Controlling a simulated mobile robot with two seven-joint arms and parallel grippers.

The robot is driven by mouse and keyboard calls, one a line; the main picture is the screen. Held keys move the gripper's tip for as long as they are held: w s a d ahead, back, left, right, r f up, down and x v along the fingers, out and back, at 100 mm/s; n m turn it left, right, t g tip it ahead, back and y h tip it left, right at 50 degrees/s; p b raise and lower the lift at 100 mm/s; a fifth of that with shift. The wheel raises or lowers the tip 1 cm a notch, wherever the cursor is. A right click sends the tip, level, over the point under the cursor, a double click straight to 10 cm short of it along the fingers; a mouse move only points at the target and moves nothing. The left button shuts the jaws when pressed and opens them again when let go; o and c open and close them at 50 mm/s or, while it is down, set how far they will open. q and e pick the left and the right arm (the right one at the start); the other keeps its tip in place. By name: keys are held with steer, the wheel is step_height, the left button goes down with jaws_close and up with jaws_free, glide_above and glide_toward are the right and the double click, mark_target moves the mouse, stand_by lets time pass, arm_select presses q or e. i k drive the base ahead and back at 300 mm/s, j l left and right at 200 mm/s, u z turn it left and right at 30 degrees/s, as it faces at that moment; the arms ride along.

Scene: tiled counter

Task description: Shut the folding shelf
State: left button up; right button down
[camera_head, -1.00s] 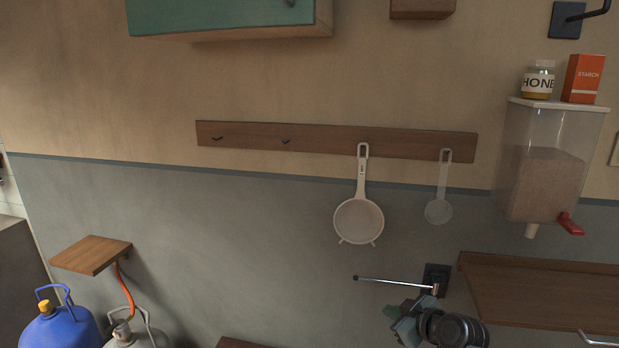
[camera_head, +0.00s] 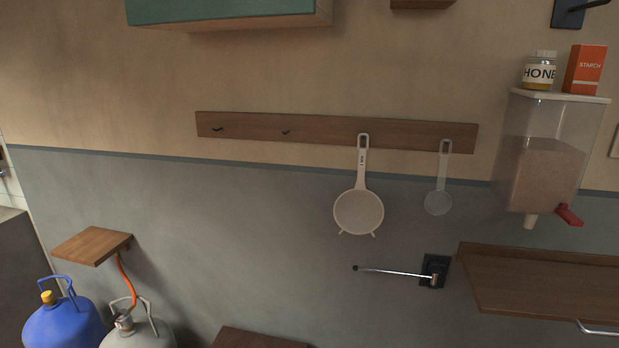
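A wide brown wooden shelf board (camera_head: 545,283) sticks out from the wall at the lower right and is cut off by the picture's right edge. It looks folded out, roughly level, and its top is bare in the visible part. A metal bar handle (camera_head: 598,330) shows at its front edge. A smaller wooden board (camera_head: 92,245) stands out from the wall at the left, also bare. Which board is the folding shelf cannot be told for certain. Neither gripper is in view.
A metal lever on a black wall plate (camera_head: 434,271) sticks out left of the wide board. A dispenser (camera_head: 545,160) hangs above it. A strainer (camera_head: 358,211) hangs from a rail (camera_head: 330,132). Gas bottles (camera_head: 65,322) stand lower left. Another wooden surface (camera_head: 258,339) shows at the bottom.

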mark_target(578, 294)
steer(key=z, duration=1.75)
